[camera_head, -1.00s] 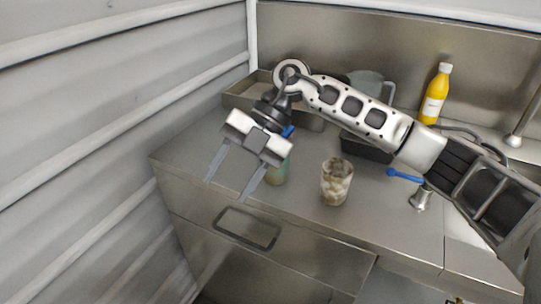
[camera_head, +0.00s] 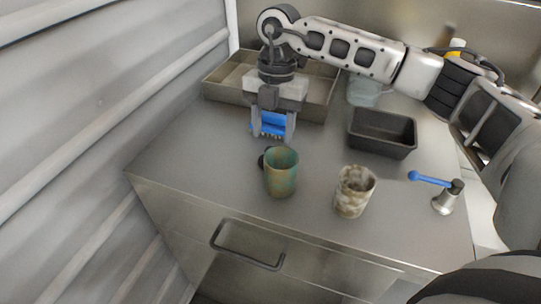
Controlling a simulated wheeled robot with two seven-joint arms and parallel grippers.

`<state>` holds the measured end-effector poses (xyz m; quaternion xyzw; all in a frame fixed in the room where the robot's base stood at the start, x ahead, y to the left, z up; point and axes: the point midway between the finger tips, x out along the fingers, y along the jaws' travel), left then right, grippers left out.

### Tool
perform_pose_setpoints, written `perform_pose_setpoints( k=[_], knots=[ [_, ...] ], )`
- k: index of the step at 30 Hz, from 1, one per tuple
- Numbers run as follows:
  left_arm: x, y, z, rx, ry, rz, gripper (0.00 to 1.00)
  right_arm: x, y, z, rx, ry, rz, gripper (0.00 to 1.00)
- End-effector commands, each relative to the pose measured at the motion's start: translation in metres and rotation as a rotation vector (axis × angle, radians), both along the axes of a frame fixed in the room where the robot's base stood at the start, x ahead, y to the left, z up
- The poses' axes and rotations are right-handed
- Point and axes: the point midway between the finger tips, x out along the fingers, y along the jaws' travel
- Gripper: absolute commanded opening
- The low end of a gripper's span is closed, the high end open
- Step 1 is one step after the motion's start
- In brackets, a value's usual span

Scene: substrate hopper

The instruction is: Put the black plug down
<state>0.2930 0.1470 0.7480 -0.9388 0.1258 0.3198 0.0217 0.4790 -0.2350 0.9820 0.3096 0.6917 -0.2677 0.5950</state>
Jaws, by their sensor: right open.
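My right gripper (camera_head: 272,137) points down over the back left of the counter, its two fingers apart. A blue ridged thing (camera_head: 270,122) shows between the fingers; whether they touch it I cannot tell. No black plug shows clearly. A small dark piece (camera_head: 262,161) shows at the left side of the green-brown cup (camera_head: 282,175), just in front of the gripper; I cannot tell whether it is the plug or the cup's handle. My left gripper is not in view.
A mottled cup (camera_head: 353,192) stands right of the green-brown one. A black tray (camera_head: 382,150), a metal piece with a dark top (camera_head: 446,200) and a blue handle (camera_head: 428,179) are further right. A shallow metal bin (camera_head: 222,92) is behind the gripper. The front left counter is clear.

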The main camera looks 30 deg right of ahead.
Motion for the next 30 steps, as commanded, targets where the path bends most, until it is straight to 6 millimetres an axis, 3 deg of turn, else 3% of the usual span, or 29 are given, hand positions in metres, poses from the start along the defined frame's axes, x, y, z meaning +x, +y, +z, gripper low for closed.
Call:
perform_pose_setpoints(
  k=[7, 15, 24, 30],
  knots=[
    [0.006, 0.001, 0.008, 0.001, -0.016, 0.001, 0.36, -0.001, 0.001, -0.018, 0.001, 0.002, 0.000, 0.50],
    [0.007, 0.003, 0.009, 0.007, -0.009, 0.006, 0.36, -0.002, 0.004, -0.056, 0.002, 0.001, 0.001, 0.50],
    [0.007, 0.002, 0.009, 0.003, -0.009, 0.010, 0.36, -0.002, 0.005, -0.062, 0.002, -0.001, 0.002, 0.50],
    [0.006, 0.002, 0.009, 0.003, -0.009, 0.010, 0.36, -0.002, 0.005, -0.061, 0.002, -0.001, 0.001, 0.01]
  ],
)
